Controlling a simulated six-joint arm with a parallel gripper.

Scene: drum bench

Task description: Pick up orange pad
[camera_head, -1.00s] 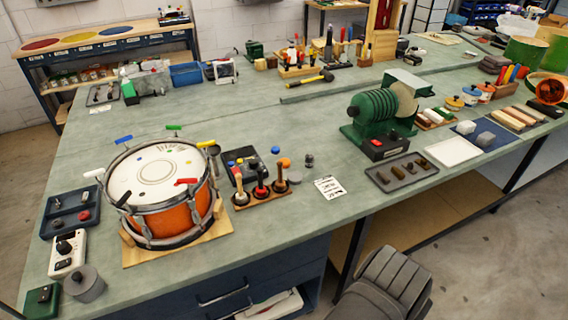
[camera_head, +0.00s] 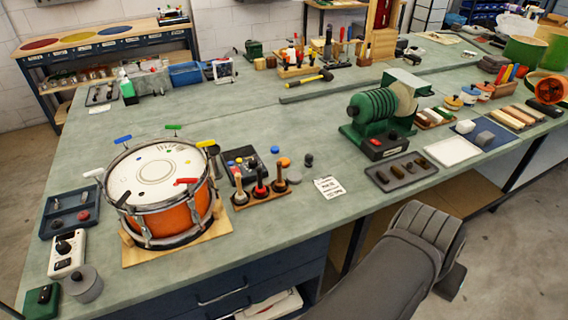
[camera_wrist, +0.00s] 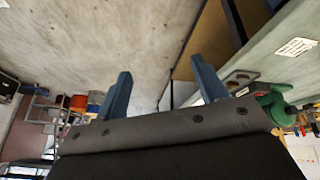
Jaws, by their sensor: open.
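In the head view only my grey arm shows at lower right; the fingers are hidden.
An orange drum (camera_head: 163,215) with raised coloured keys stands left of the pad. A white card (camera_head: 329,187) and a green machine (camera_head: 376,120) are to the right.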

